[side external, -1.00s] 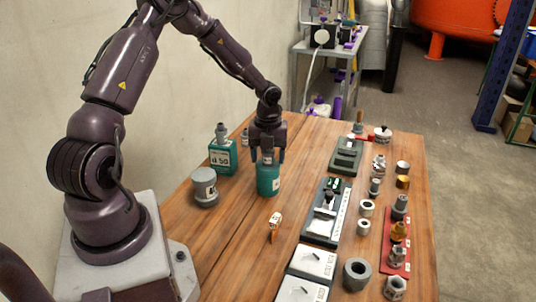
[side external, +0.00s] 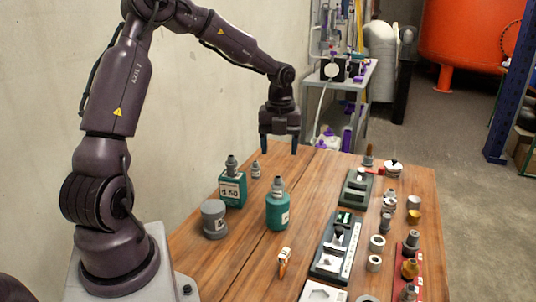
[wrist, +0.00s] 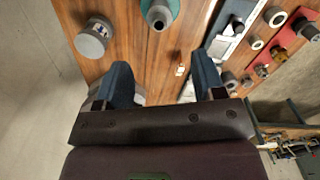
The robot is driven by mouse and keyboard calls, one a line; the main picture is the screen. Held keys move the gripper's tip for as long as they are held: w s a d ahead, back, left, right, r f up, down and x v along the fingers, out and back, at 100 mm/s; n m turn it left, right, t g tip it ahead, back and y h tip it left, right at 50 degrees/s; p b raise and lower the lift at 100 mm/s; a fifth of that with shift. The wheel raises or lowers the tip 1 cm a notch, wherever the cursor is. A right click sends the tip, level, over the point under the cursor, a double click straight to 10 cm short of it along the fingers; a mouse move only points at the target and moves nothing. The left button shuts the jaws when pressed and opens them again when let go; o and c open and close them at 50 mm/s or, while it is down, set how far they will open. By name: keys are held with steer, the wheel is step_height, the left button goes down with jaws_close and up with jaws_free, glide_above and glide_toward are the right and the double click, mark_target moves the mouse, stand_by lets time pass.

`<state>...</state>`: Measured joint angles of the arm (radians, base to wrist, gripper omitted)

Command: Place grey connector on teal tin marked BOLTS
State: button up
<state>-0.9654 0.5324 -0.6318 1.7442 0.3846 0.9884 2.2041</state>
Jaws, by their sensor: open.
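A grey connector (side external: 277,184) sits upright on top of a round teal tin (side external: 277,212). The tin's label is too small to read. In the wrist view the connector (wrist: 158,14) shows at the top with the teal tin (wrist: 174,8) around it. My gripper (side external: 280,150) is open and empty, above the connector and apart from it. Its spread fingers also show in the wrist view (wrist: 163,78). A square teal tin (side external: 232,191) with a white label reading about "d 50" stands behind to the left and bears another grey connector (side external: 231,164).
A grey can (side external: 214,219) stands left of the round tin, and a small grey fitting (side external: 255,170) stands behind. A small orange-and-white item (side external: 284,262) is in front. Dark fixtures (side external: 337,245), rings and a red mat (side external: 408,262) with fittings fill the right side.

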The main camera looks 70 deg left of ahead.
steer(key=s+d+r+n+t, duration=0.2)
steer(key=s+d+r+n, duration=0.4)
steer(key=n, duration=0.5)
steer(key=s+d+r+n+t, duration=0.3)
steer(key=s+d+r+n, duration=0.3)
steer(key=s+d+n, duration=0.5)
steer(key=shift+d+r+n+t, duration=0.35)
steer(key=shift+d+n, duration=0.25)
steer(key=shift+d, duration=0.6)
